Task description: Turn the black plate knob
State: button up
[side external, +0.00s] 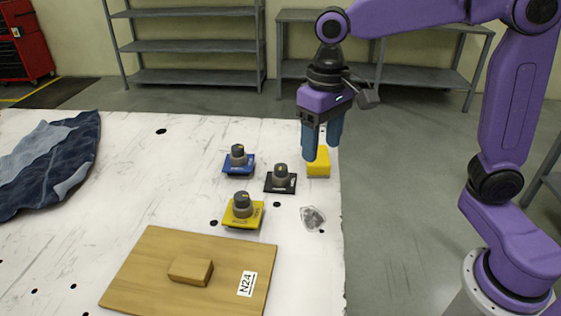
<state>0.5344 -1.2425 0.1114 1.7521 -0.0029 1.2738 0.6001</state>
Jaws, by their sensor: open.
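The black plate (279,188) with its grey knob (281,171) sits on the white table, between a blue plate and a yellow plate. The knob is upright and nothing touches it. My gripper (321,150) hangs pointing down, up and to the right of the black plate in the picture. Its two blue fingers are open. They overlap a yellow block (319,167) in the picture; I cannot tell how high the fingertips are above it.
A blue plate with a knob (238,161) stands behind left, and a yellow plate with a knob (243,211) in front left. A clear crumpled piece (312,218) lies near the table's right edge. A wooden board (225,247) with a small block (191,270) lies in front; blue cloth (48,165) lies left.

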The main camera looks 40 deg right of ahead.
aim_at(281, 166)
jog(key=w+d+r+m, duration=0.1)
jog(key=w+r+m, duration=0.1)
jog(key=w+m, duration=0.35)
jog(key=w+r+m, duration=0.2)
jog(key=w+m, duration=0.1)
jog(key=w, duration=0.6)
jog(key=f, duration=1.7)
jog(key=shift+s+d+f, duration=0.2)
jog(key=shift+d+f, duration=0.05)
jog(key=shift+f, duration=0.15)
jog(key=c, duration=1.1)
